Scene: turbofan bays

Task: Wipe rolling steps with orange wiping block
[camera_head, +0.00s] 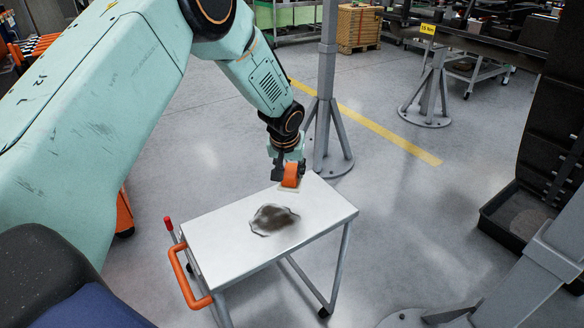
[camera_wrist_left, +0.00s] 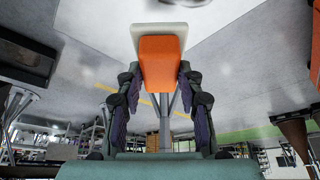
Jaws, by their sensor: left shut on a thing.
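The rolling steps (camera_head: 215,262) show a flat white top with an orange handle on the left side. A dark smudge (camera_head: 273,219) lies near the middle of the top. My left gripper (camera_head: 287,175) is shut on the orange wiping block (camera_head: 291,176), at the far edge of the top. The block also shows in the left wrist view (camera_wrist_left: 160,64), between both fingers, with a pale pad (camera_wrist_left: 160,33) on its end. I cannot tell whether the pad touches the top. My right gripper is in neither view.
A grey post (camera_head: 327,90) with a flared foot stands just behind the steps. A second grey stand (camera_head: 428,100) is farther back right. A black bin (camera_head: 503,222) and a grey support (camera_head: 550,250) are at the right. The floor between is clear.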

